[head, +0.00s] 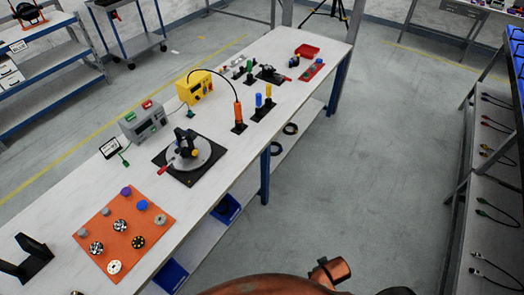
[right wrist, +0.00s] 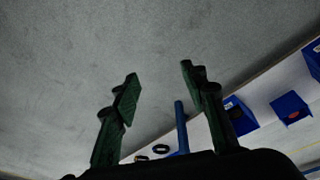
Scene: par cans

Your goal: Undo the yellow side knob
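A fixture (head: 205,153) with a round grey disc stands on a black square base (head: 186,177) on the long white bench in the head view. It carries a black upright part and a red handle (head: 166,168). A small yellow-orange spot (head: 188,182) shows at its near edge; it may be the yellow side knob, but it is too small to tell. My right gripper (right wrist: 160,88) shows in the right wrist view, with its two green-black fingers wide apart and nothing between them. Grey floor lies beyond it, away from the fixture. My left gripper is not in view.
An orange mat (head: 150,213) with several knobs and discs lies nearer on the white bench (head: 75,215). A yellow box (head: 199,80), a grey box (head: 143,117) and an orange-handled tool (head: 238,113) stand farther back. Blue bins (head: 227,209) sit below. The floor right of the bench is clear.

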